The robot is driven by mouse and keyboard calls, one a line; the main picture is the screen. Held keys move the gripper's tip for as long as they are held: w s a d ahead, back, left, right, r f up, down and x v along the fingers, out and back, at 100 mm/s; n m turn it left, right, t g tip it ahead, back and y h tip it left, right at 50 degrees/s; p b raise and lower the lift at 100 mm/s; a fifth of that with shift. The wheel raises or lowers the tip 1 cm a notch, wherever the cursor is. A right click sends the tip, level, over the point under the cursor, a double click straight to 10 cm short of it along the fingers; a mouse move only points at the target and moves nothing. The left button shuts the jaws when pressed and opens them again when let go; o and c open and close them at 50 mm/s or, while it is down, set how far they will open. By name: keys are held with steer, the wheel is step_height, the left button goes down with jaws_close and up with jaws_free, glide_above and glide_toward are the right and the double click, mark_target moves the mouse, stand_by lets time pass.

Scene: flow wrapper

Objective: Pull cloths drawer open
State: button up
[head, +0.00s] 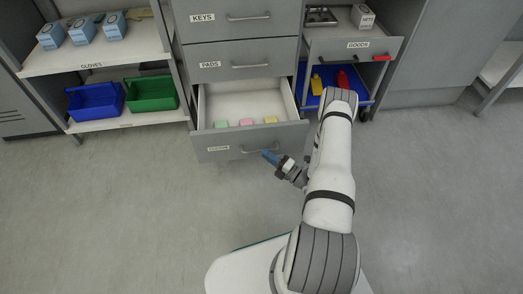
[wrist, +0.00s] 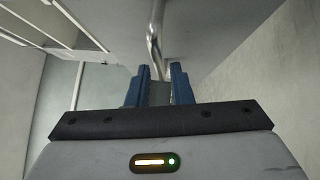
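The cloths drawer (head: 215,139) is the lowest drawer of the grey cabinet and stands pulled out. Its inside shows, with a green, a pink and a yellow folded cloth near the front. Its bar handle (head: 250,151) runs across the front panel, right of the label. My gripper (head: 267,154) is at the right part of this handle. In the wrist view, the blue fingers (wrist: 160,72) stand apart with a gap between them. The metal handle (wrist: 155,38) reaches down to the gap at the fingertips, and I see no finger pressed on it.
The pads drawer (head: 239,66) and keys drawer (head: 240,17) above are shut. Left is a shelf with a blue bin (head: 95,101) and a green bin (head: 151,93). Right is a goods cart (head: 345,47) with a blue tray below. The floor in front is clear.

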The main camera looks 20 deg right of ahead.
steer(key=v, duration=0.3)
steer(key=shift+s+d+f+p, duration=0.1)
steer(key=shift+s+d+p, duration=0.1)
steer(key=shift+s+p, duration=0.15)
